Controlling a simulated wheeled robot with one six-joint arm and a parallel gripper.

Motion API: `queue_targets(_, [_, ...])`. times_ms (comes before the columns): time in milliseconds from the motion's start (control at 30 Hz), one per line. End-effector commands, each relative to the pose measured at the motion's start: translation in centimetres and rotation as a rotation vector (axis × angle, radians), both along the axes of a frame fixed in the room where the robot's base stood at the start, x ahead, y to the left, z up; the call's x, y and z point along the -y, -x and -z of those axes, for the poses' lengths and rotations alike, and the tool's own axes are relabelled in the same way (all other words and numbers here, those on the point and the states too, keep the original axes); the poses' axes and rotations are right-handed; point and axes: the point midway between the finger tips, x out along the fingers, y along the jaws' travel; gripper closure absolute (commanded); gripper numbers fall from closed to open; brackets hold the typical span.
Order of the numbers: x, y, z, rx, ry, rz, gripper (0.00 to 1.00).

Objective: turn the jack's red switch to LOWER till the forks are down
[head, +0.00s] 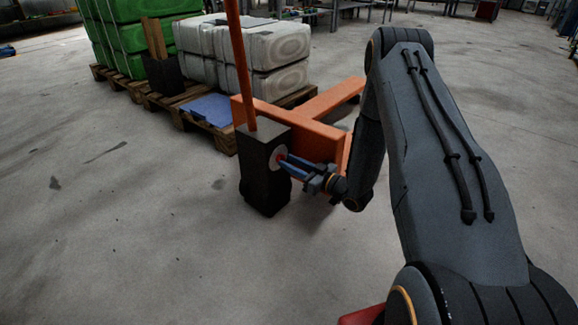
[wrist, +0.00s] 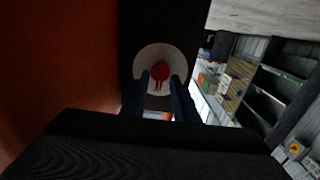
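The pallet jack stands left of my arm in the head view, with orange forks (head: 334,98), an orange handle (head: 240,62) and a dark box (head: 262,190) at its base. A pale round dial (head: 277,158) is on the side of the box. In the wrist view the red switch (wrist: 159,72) sits in the middle of the white dial (wrist: 151,56). My gripper (wrist: 160,82) is at the dial, its two blue fingers on either side of the switch's lower part. Whether they touch the switch is hard to tell. The dial's lettering is not readable.
Wooden pallets (head: 174,107) stand behind the jack with white bales (head: 277,45), green stacks (head: 121,35) and a blue sheet (head: 207,109). An orange surface (wrist: 62,65) is close on the left in the wrist view. Open concrete floor (head: 110,230) lies at the left and front.

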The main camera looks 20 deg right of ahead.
Motion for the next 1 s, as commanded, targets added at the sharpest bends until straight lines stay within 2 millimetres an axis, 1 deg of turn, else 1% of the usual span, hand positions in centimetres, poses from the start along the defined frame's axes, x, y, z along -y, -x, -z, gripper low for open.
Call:
queue_targets(100, [-0.38,-0.49,0.0,0.001,-0.001,-0.001,0.73])
queue_targets(367, [-0.41,-0.55,-0.06,0.0,0.0,0.0,0.73])
queue_targets(500, [-0.4,-0.54,-0.05,0.0,0.0,0.0,0.97])
queue_targets(533, [-0.4,-0.54,-0.05,0.0,0.0,0.0,1.0])
queue_targets(833, [-0.42,-0.49,-0.07,-0.009,-0.013,0.0,1.0])
queue_targets(1000, [-0.41,-0.47,-0.13,-0.047,-0.063,0.0,1.0])
